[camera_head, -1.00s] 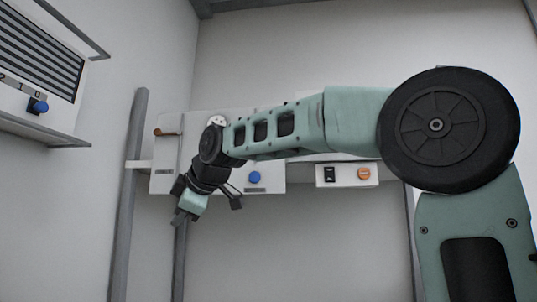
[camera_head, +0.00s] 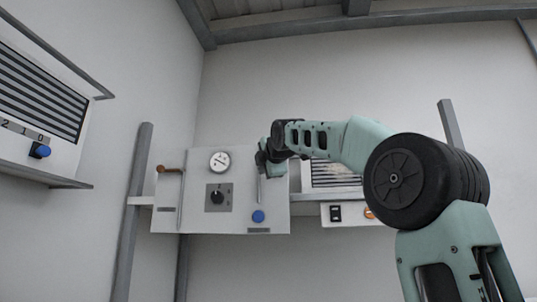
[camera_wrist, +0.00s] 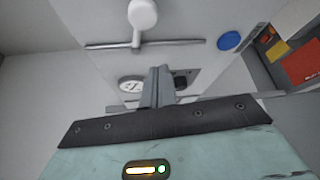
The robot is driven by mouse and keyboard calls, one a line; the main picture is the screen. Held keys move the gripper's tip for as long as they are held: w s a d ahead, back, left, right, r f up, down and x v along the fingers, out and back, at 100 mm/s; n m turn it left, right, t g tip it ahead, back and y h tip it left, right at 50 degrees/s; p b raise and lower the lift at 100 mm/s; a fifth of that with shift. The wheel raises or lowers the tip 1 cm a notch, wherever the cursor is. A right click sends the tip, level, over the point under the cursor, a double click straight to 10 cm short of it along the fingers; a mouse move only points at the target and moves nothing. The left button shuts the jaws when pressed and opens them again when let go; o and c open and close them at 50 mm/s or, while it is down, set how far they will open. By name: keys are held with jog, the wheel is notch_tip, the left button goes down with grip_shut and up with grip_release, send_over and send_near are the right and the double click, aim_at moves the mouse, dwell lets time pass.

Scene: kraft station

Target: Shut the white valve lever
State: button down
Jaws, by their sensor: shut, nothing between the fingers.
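The white valve lever (camera_wrist: 143,14) shows in the wrist view as a round white knob on a short stem, joined to a thin grey pipe (camera_wrist: 100,45). In the head view the pipe (camera_head: 259,190) runs upright on the right part of the white wall panel (camera_head: 165,215); the lever is hidden there behind my gripper. My gripper (camera_head: 263,160) is in front of the panel's upper right part. In the wrist view its fingers (camera_wrist: 159,84) are together and empty, below the pipe and apart from the knob in the picture.
The panel also bears a brown-orange lever (camera_head: 171,170) on a left pipe, a round gauge (camera_head: 219,161), a black dial (camera_head: 217,197) and a blue button (camera_head: 258,216). A white box with a black switch (camera_head: 335,213) stands to the right. A vented unit (camera_head: 38,85) is at left.

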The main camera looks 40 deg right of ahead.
jog(key=shift+d+r+p, duration=0.15)
jog(key=shift+d+p, duration=0.2)
jog(key=shift+d, duration=0.65)
jog(key=shift+d+r+p, duration=0.15)
jog(key=shift+d+p, duration=0.2)
jog(key=shift+d, duration=0.65)
jog(key=shift+w, duration=0.1)
jog(key=n+p, duration=0.1)
jog(key=r+n+g+p, duration=0.1)
jog(key=p, duration=0.1)
jog(key=shift+s+r, duration=0.2)
jog(key=shift+r, duration=0.05)
